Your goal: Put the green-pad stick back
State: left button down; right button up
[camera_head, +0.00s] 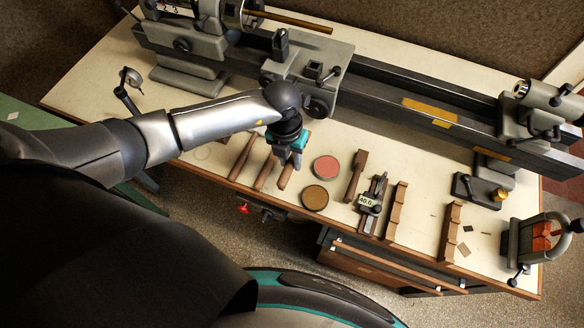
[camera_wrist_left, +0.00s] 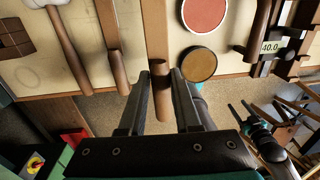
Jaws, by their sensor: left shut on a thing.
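My left gripper (camera_head: 287,165) is over the front part of the bench. In the left wrist view its two dark fingers (camera_wrist_left: 160,100) are shut on a brown wooden stick (camera_wrist_left: 161,82), whose near end sticks out between them past the bench edge. The same stick (camera_head: 285,179) shows below the gripper in the head view. No green pad shows on it; its far end is out of view or hidden. My right gripper (camera_wrist_left: 242,110) shows small at the right of the left wrist view, its fingers apart and empty, away from the bench.
Left of the held stick lie another stick (camera_head: 263,175) and a pale-headed mallet (camera_wrist_left: 70,50). To its right are a red round tin (camera_head: 327,168) and a brown one (camera_head: 315,197). A lathe (camera_head: 390,95) runs behind.

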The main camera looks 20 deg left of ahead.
aim_at(291, 181)
pick_arm(q)
notch_tip(291, 181, down, 2)
jog(key=shift+a+f+b, duration=0.1)
jog(key=shift+f+b, duration=0.1)
jog(key=shift+b, duration=0.8)
notch_tip(291, 181, down, 3)
jog(key=b, duration=0.2)
jog(key=shift+b, duration=0.35)
jog(key=shift+f+b, duration=0.6)
pick_arm(e)
notch_tip(291, 181, down, 6)
jog(key=a, duration=0.1)
pick_arm(q)
jog(key=shift+f+b, duration=0.45)
jog(key=shift+f, duration=0.15)
pick_arm(e)
jog(key=shift+f, duration=0.55)
pick_arm(q)
jog(key=c, duration=0.5)
grip_release()
jog(key=shift+c, duration=0.2)
jog(key=shift+r, duration=0.1)
